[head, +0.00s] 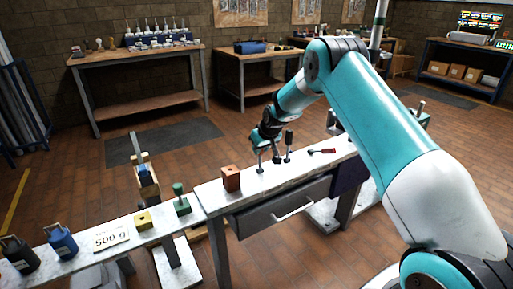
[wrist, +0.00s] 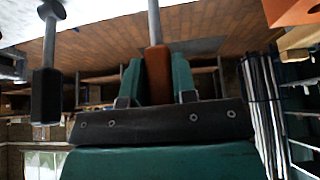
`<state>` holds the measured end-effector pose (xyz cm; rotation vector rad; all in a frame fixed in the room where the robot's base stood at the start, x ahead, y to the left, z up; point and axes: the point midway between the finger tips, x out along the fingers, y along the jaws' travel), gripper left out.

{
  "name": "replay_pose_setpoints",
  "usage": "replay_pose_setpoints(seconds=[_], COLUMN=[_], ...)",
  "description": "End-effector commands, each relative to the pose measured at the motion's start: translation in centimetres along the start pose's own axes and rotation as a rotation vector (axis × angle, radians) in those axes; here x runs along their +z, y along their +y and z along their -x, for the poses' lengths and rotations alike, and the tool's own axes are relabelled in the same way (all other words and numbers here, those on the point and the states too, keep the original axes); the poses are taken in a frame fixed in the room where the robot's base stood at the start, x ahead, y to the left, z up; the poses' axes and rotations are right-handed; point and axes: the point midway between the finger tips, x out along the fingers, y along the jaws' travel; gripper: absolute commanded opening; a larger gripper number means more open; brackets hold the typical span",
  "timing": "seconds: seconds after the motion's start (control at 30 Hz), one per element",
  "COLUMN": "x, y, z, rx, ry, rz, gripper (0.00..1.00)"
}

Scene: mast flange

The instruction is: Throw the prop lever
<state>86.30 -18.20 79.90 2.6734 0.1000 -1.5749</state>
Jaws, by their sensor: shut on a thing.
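My gripper (head: 264,143) is over the workbench (head: 213,194) in the head view. In the wrist view its green fingers (wrist: 157,80) are shut on a red-brown lever handle (wrist: 158,72). A grey metal rod (wrist: 154,22) runs from that handle to the bench top; its lower end also shows in the head view (head: 260,163). No label shows which lever this is. A black-handled lever (head: 289,138) stands upright just right of my gripper; in the wrist view it is at the left (wrist: 46,85), apart from the fingers. A red-handled lever (head: 323,151) lies low farther right.
A red-brown block (head: 231,179) stands on the bench just left of my gripper. A drawer (head: 285,205) is below the bench.

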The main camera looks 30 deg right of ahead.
Motion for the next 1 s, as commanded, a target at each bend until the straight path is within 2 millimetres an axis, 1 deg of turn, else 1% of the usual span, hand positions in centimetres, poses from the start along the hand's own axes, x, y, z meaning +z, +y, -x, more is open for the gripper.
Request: replay_pose_setpoints(seconds=[0.27,0.3,0.37,0.4,0.67,0.77,0.87,0.97,1.0], x=[-0.2,-0.2,-0.2,-0.1,-0.1,-0.2,-0.2,-0.2,-0.2], y=[0.0,0.0,0.0,0.0,0.0,0.1,0.1,0.1,0.1], z=[0.0,0.0,0.0,0.0,0.1,0.7,2.2,4.4,5.5], rx=[0.001,0.001,0.001,0.001,0.001,0.002,0.002,0.002,0.003], ry=[0.005,0.005,0.005,0.005,0.004,0.005,0.006,0.007,0.007], rz=[-0.001,-0.001,-0.001,-0.001,-0.001,-0.001,-0.001,-0.001,-0.001], gripper=[0.0,0.35,0.48,0.51,0.51,0.51,0.51,0.51,0.51])
